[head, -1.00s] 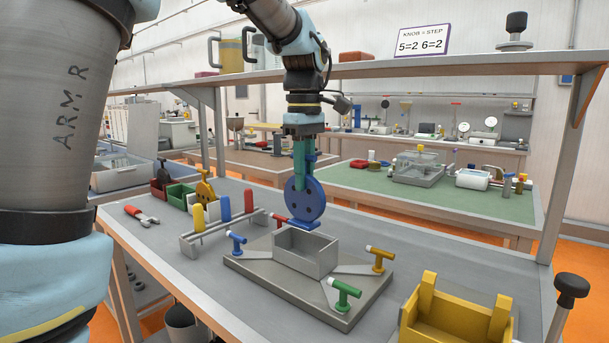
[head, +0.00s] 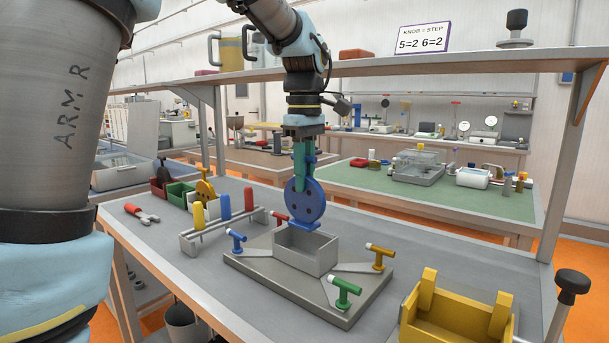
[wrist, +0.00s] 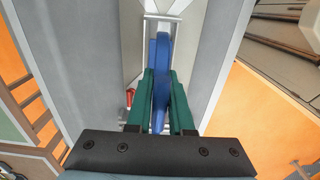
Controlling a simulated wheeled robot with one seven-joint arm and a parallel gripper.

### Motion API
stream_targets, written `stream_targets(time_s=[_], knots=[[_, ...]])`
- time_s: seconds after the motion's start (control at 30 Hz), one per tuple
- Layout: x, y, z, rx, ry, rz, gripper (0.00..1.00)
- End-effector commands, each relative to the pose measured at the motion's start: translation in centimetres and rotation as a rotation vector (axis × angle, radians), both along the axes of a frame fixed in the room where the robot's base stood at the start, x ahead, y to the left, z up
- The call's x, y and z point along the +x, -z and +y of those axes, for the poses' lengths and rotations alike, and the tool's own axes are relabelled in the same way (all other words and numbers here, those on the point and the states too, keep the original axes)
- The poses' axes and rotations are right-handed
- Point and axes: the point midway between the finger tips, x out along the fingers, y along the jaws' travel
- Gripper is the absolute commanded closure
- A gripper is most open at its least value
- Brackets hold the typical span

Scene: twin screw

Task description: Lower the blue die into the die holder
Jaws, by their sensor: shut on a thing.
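The blue die (head: 304,202) is a round disc with dark holes and a flat foot, held upright. My gripper (head: 305,180), with green fingers, is shut on its upper part. In the wrist view the die (wrist: 161,75) sits between the green fingers of my gripper (wrist: 160,98). The die holder (head: 316,256) is a grey open box on a grey base plate (head: 262,275). The die's foot is just above the holder's back rim in the head view; I cannot tell whether they touch. The inside of the holder is mostly hidden by its front wall.
Blue (head: 236,240), green (head: 345,290), yellow (head: 380,254) and red (head: 280,217) knobs stand around the holder. A rack with coloured handles (head: 215,232) is left, a yellow bin (head: 455,315) right. A shelf (head: 400,65) runs behind my arm.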

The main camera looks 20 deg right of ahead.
Motion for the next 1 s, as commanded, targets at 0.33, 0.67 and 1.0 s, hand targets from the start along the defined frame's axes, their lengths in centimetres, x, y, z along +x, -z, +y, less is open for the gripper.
stream_targets(time_s=[0.33, 0.67, 1.0], knots=[[0.0, 1.7, 0.0, 0.001, 0.000, 0.000, 1.00], [0.0, 3.1, -0.1, 0.000, 0.000, -0.001, 1.00], [0.0, 4.6, 0.0, 0.001, 0.000, 0.000, 1.00]])
